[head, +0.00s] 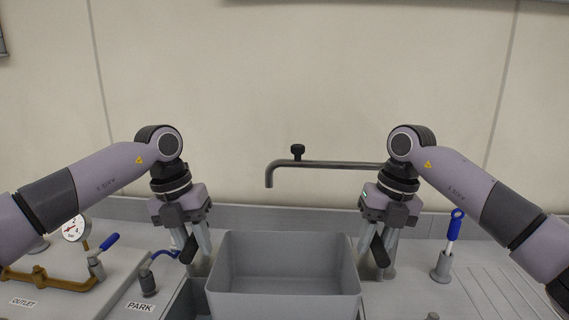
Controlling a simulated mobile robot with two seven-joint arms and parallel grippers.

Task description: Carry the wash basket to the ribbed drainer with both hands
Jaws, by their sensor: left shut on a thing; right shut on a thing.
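The wash basket (283,304) is a grey, open-topped rectangular box in the lower middle of the head view; its visible inside looks empty. My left gripper (190,254) is shut at the basket's left side, with a dark piece, seemingly a handle, at its fingers. My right gripper (381,256) is shut in the same way at the right side. The basket looks level between them, over the sink area; its underside is hidden. The ribbed drainer (500,292) lies to the right, partly behind my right arm.
A metal tap (325,164) reaches left behind the basket. A blue-handled tool stands in a grey holder (441,268) between the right gripper and the drainer. At left are a gauge (75,229), brass pipework and a PARK label (141,307).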

